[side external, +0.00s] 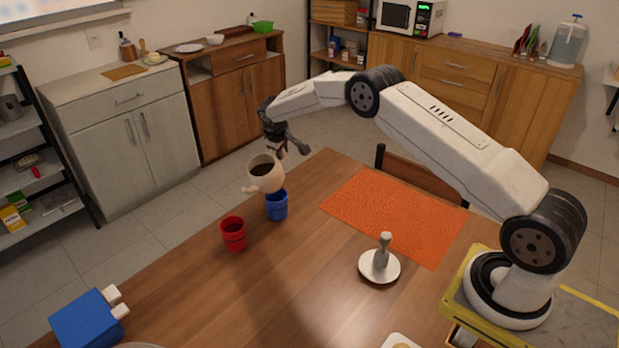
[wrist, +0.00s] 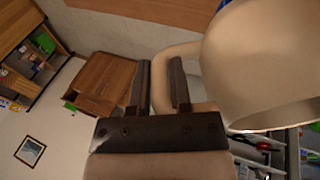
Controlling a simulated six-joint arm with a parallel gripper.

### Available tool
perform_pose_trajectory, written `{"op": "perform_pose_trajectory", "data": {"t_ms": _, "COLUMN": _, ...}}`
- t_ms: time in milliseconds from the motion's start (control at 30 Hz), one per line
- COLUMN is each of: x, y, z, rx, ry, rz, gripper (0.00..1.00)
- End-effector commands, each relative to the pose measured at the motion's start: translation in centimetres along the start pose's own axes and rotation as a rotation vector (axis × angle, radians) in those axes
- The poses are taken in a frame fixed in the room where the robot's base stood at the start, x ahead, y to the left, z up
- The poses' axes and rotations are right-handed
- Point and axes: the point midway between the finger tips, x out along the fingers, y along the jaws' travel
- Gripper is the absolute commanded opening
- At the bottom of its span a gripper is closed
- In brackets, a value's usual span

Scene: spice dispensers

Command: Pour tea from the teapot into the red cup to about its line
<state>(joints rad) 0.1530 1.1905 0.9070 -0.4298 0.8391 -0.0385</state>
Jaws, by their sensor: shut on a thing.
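The cream teapot (side external: 266,182) is held in the air above and slightly left of the blue cup (side external: 276,207). Its dark tea shows through the open top, and its spout points left. My gripper (side external: 290,151) is behind the teapot, shut on its handle; in the wrist view the fingers (wrist: 160,88) flank the handle (wrist: 177,50) and the teapot body (wrist: 255,60) fills the right. The red cup (side external: 233,236) stands upright on the table, left of and nearer than the blue cup, apart from the teapot. Its inside level and line are too small to tell. No stream of tea is visible.
An orange mat (side external: 385,210) lies to the right on the wooden table (side external: 210,300). A white round piece with an upright handle (side external: 380,266) stands in front of it. A blue block-like object (side external: 88,320) sits at the left front. The table between is clear.

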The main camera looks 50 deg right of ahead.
Motion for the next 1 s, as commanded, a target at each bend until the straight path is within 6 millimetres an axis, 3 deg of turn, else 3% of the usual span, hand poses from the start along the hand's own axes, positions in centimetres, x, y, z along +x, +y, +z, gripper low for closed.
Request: {"op": "perform_pose_trajectory", "data": {"t_ms": 1000, "x": -1.4, "y": -1.0, "z": -0.3, "rx": -0.015, "ry": 0.004, "rz": 0.106, "gripper": 0.0}}
